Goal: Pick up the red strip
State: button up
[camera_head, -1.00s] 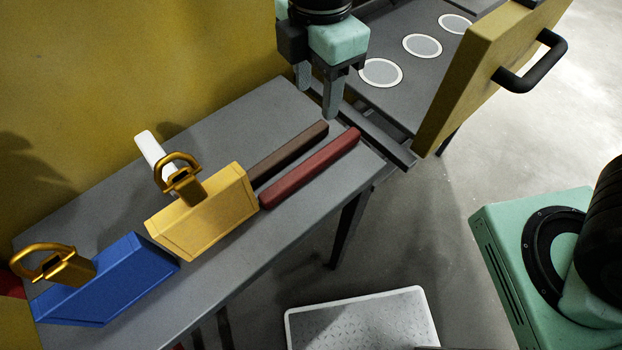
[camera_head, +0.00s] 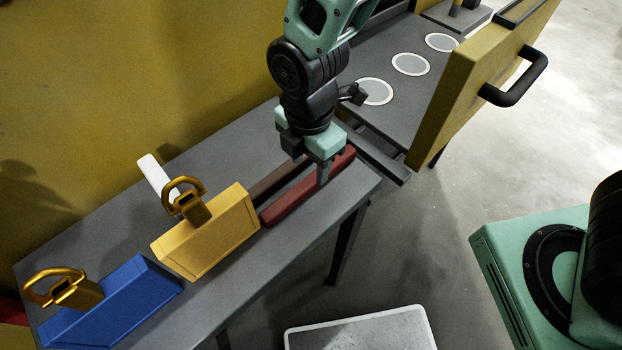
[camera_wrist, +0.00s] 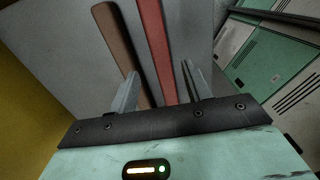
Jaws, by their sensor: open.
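The red strip (camera_head: 291,202) lies on the grey table, its near end beside the yellow block. In the wrist view the red strip (camera_wrist: 153,38) runs between my two fingers, nearer the right one. The brown strip (camera_head: 277,184) lies parallel beside it, and in the wrist view the brown strip (camera_wrist: 118,45) passes close to the left finger. My gripper (camera_head: 312,172) is open over the strips and hides part of both. In the wrist view my gripper (camera_wrist: 160,88) has its fingers apart with nothing held. I cannot tell whether the fingertips touch the table.
A yellow block (camera_head: 207,236) and a blue block (camera_head: 112,303), each with a gold handle, stand on the table (camera_head: 235,137). A white bar (camera_head: 155,175) lies behind. The oven door (camera_head: 470,85) with a black handle stands open at right. A white-rimmed tray (camera_head: 362,318) is below.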

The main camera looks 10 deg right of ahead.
aim_at(311, 179)
jog(key=shift+d+f+p, duration=0.1)
jog(key=shift+f+p, duration=0.65)
jog(key=shift+f, duration=1.85)
grip_shut()
